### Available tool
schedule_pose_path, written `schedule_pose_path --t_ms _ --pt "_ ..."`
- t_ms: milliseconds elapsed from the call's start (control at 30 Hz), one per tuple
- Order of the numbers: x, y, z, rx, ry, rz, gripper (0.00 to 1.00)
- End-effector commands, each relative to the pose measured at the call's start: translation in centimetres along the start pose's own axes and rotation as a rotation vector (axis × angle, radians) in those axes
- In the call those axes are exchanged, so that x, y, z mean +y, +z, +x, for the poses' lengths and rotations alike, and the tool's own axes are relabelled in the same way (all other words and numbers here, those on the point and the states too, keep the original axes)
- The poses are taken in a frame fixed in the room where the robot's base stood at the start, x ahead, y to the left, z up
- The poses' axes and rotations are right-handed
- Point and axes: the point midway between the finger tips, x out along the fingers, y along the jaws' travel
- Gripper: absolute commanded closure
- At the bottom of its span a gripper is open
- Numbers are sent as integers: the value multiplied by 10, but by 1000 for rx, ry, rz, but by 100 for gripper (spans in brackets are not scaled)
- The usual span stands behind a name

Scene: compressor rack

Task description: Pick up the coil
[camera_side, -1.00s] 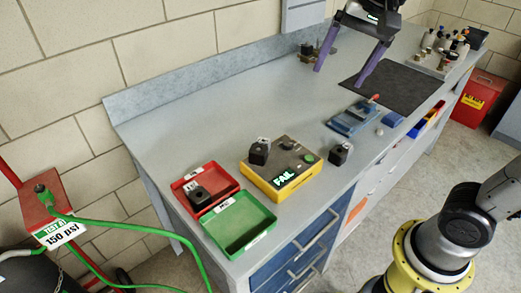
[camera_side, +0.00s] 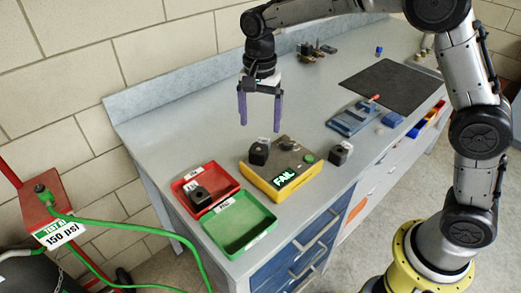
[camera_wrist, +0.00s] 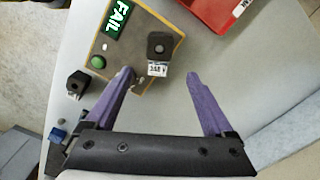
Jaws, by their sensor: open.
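Several black coils are in view. One coil (camera_side: 259,153) stands on the yellow tester (camera_side: 283,168), which shows a lit green FAIL; in the wrist view this coil (camera_wrist: 160,45) has a white label and lies just beyond the fingertips. A second coil (camera_side: 341,153) stands on the bench right of the tester, also in the wrist view (camera_wrist: 76,84). A third coil (camera_side: 199,194) lies in the red tray (camera_side: 232,186). My gripper (camera_side: 260,127), with purple fingers, is open and empty above the coil on the tester, fingers pointing down; the wrist view shows it too (camera_wrist: 159,73).
A green tray (camera_side: 270,222) sits in front of the red one at the bench's near end. A blue fixture (camera_side: 352,118) and a dark mat (camera_side: 391,87) lie farther right. Bench left of my gripper is clear.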

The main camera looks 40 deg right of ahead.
Motion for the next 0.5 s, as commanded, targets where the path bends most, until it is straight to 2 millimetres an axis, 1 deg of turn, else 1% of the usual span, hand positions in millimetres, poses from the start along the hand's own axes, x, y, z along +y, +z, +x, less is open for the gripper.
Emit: schedule_pose_path --t_ms 33,100,200,367,500 --pt "1 0 10 -1 3 0 12" --pt "1 0 20 -1 3 0 12" --pt "0 0 28 0 0 0 12" --pt "1 1 37 0 0 0 12" --pt "3 3 57 -1 3 0 12"
